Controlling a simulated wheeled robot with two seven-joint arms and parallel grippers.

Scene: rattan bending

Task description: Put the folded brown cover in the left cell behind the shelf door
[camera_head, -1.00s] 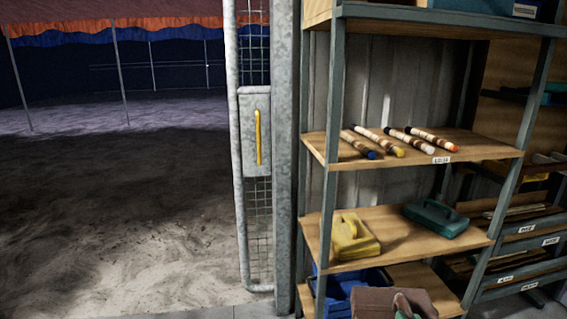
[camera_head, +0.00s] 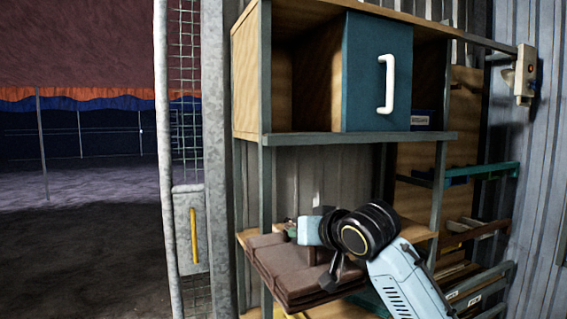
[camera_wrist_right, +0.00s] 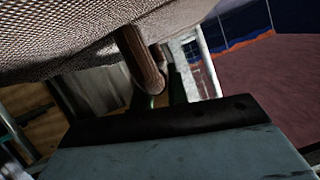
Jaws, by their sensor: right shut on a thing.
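The folded brown cover (camera_head: 285,277) is a flat, layered bundle in front of the shelf, below the upper cells. My right gripper (camera_head: 322,256) is shut on it, its arm coming up from the lower right. In the right wrist view the cover's woven underside (camera_wrist_right: 70,38) fills the top, with a brown fold (camera_wrist_right: 142,62) hanging near the fingers. The shelf door (camera_head: 364,72) is a blue panel with a white handle (camera_head: 386,84) in the upper shelf. The left cell (camera_head: 284,88) beside it shows an open, dark wooden interior. My left gripper is not in view.
A grey metal shelf post (camera_head: 265,190) and the shelf edge (camera_head: 360,138) border the cells. A mesh gate (camera_head: 188,110) with a yellow handle stands at the left. A wall box (camera_head: 525,75) hangs at the right. Open ground lies far left.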

